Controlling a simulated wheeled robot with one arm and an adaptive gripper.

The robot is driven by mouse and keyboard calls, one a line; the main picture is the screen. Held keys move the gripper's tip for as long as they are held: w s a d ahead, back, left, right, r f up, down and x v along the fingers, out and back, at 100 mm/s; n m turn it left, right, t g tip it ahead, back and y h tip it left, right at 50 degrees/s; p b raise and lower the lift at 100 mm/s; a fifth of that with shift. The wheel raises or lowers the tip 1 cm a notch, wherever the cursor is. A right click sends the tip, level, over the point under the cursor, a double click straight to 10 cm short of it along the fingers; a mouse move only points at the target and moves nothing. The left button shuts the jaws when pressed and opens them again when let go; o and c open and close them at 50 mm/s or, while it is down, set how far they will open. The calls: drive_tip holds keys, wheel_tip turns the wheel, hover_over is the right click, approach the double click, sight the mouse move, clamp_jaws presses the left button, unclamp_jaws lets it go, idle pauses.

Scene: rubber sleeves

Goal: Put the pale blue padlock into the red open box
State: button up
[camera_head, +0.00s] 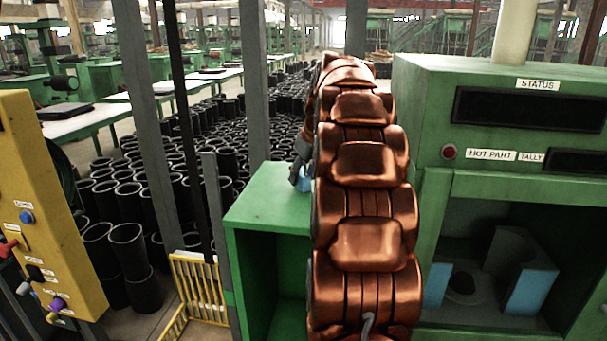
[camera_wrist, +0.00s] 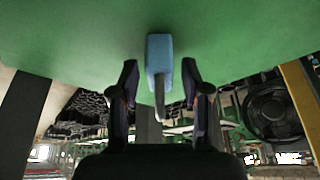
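The pale blue padlock (camera_wrist: 159,56) rests on a green top in the wrist view, its grey shackle (camera_wrist: 160,102) pointing toward my gripper (camera_wrist: 160,75). My gripper is open. Its two dark fingers stand on either side of the padlock, with a gap on each side. In the head view, a small bit of the pale blue padlock (camera_head: 303,184) shows on the green cabinet top, beside my gripper (camera_head: 299,172); my copper-coloured arm hides much of that area. I see no red open box in either view.
The green cabinet (camera_head: 262,205) has an open front. A green machine (camera_head: 480,110) with a recess stands to the right of my arm. A yellow control panel (camera_head: 45,200) stands at the left, with a low yellow barrier (camera_head: 198,290) and many black sleeves (camera_head: 130,245) behind.

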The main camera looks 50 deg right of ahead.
idle(0.3)
drive_tip(key=shift+r, duration=0.25)
drive_tip(key=b+v, duration=0.1)
drive_tip(key=v, duration=1)
drive_tip(key=shift+r, duration=0.4)
drive_tip(key=shift+s, duration=0.1)
